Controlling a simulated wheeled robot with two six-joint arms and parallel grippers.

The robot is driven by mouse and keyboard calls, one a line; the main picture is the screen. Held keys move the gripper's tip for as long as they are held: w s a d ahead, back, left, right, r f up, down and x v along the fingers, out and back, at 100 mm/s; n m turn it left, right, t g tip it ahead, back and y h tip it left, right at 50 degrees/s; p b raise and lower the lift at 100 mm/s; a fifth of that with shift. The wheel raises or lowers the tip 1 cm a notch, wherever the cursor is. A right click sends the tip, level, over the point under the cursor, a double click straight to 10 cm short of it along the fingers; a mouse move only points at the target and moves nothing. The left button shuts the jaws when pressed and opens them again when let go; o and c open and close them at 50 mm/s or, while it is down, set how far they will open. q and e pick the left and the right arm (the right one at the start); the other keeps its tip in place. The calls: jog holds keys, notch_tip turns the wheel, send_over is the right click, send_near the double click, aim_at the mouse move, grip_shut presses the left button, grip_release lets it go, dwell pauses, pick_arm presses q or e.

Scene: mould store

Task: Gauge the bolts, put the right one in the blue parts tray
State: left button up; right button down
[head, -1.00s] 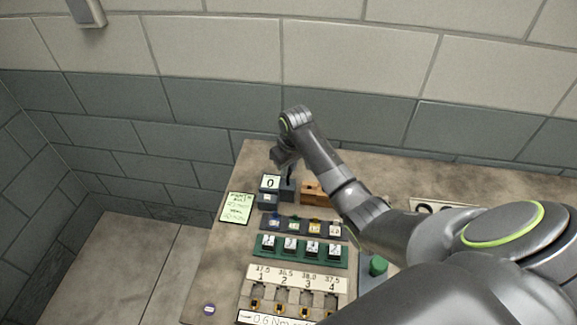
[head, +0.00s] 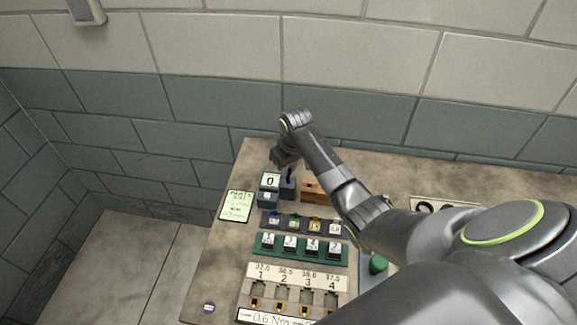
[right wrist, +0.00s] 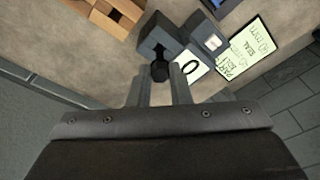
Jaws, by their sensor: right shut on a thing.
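My right gripper (head: 287,163) is at the back left of the bench, just above a dark grey gauge block with a white display (head: 270,181) that reads 0. In the right wrist view my right gripper (right wrist: 162,85) is shut on a small black piece (right wrist: 159,71), which looks like a bolt. The piece is against or just above the grey block (right wrist: 160,38); I cannot tell whether it touches. Several numbered slots (head: 283,291) at the bench front hold small orange-yellow parts. I cannot make out a blue parts tray for certain. My left gripper is not in view.
A pale green note card (head: 237,206) lies left of the gauge. A wooden block (head: 313,191) stands right of it. A dark rack (head: 302,224) and a green rack (head: 300,250) with several pieces lie in front. A green knob (head: 378,264) is near my arm.

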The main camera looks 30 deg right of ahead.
jog(key=shift+f+b, duration=0.85)
jog(key=shift+f, duration=1.1)
jog(key=c, duration=0.9)
grip_release()
jog(key=shift+o, duration=0.2)
jog(key=shift+r+p, duration=1.25)
jog(key=shift+r, duration=2.5)
